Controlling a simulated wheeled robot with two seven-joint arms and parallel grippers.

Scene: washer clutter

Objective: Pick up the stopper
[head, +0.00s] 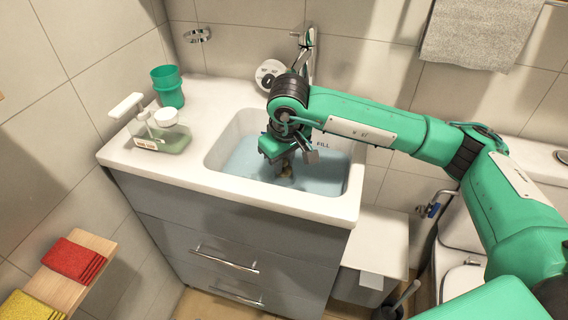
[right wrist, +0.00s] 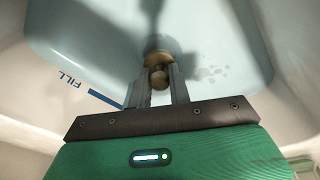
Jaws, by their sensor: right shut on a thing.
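The stopper (right wrist: 159,80) is a brass-coloured piece with a round knob, low in the basin. My right gripper (right wrist: 160,92) reaches down into the basin, and its two fingers are shut on the stopper's knob. In the head view the right gripper (head: 287,160) is over the middle of the basin, and the stopper (head: 286,172) shows small and partly hidden below it. I cannot tell whether the stopper is seated in the drain or lifted from it. My left gripper is not in view.
The white sink (head: 225,140) holds bluish water, with a FILL mark on its wall. A chrome faucet (head: 306,45) stands behind. A green cup (head: 168,86) and a soap dispenser (head: 157,133) are on the left counter. Red (head: 74,262) and yellow cloths lie lower left.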

